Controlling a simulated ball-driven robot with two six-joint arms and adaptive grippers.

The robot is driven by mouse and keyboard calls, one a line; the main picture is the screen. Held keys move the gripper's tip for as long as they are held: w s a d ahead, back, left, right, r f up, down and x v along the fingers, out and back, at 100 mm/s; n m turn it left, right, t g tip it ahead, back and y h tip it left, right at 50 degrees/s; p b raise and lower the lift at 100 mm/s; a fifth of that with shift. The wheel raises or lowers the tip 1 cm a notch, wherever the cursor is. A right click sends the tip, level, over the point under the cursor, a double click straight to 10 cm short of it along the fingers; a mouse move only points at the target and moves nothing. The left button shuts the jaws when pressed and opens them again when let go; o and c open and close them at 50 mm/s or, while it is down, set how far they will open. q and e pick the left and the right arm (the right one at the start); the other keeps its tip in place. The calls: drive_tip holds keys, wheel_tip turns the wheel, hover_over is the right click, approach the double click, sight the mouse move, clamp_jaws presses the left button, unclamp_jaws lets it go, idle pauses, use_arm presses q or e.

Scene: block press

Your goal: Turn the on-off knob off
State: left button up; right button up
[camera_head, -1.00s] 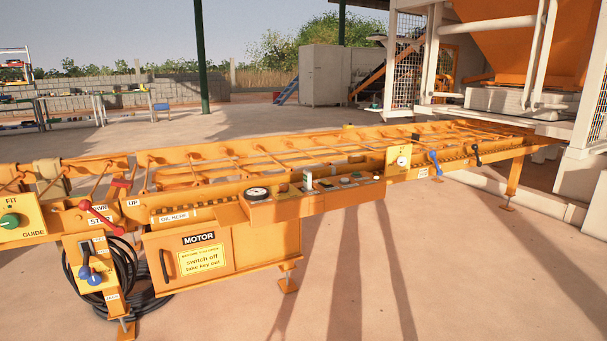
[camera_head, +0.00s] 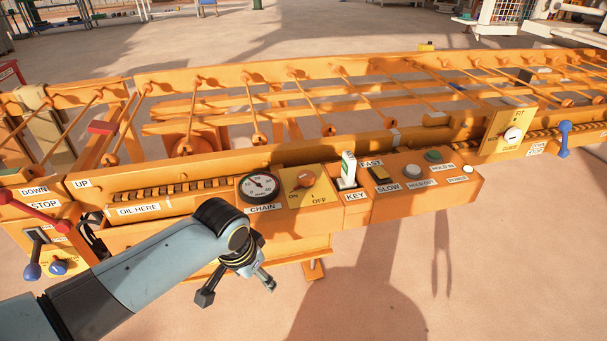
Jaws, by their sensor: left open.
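The on-off knob (camera_head: 305,180) is a round orange-red knob on a yellow plate of the orange control panel. The labels ON and OFF are on the plate below it, with OFF at the right. I cannot clearly tell which way the knob points. My left gripper (camera_head: 237,291) is below and to the left of the knob, in front of the panel. Its fingers are apart and empty, pointing down, and it does not touch the knob. My right gripper is not in view.
Beside the knob are the CHAIN gauge (camera_head: 259,187) on the left and a key with a white tag (camera_head: 348,168) on the right. Further right are a FAST/SLOW switch (camera_head: 379,174) and a green button (camera_head: 433,156). A red lever (camera_head: 35,210) stands at the left. The floor in front is clear.

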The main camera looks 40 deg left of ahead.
use_arm(q)
drive_tip(key=shift+t, duration=0.5)
drive_tip(key=w+r, duration=0.4)
drive_tip(key=w+a+r, duration=0.1)
drive_tip(key=w+r, duration=0.2)
drive_tip(key=r, duration=0.1)
drive_tip(key=w+r, duration=0.4)
drive_tip(key=shift+w+a+r+p, duration=0.2)
drive_tip(key=shift+w+r+p, duration=0.15)
drive_tip(key=shift+r, duration=0.05)
approach(306, 175)
drive_tip(key=b+x, duration=0.3)
drive_tip(key=x, duration=0.6)
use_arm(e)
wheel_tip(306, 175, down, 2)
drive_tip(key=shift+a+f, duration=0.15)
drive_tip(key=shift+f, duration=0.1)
use_arm(q)
drive_tip(key=c, duration=1.1)
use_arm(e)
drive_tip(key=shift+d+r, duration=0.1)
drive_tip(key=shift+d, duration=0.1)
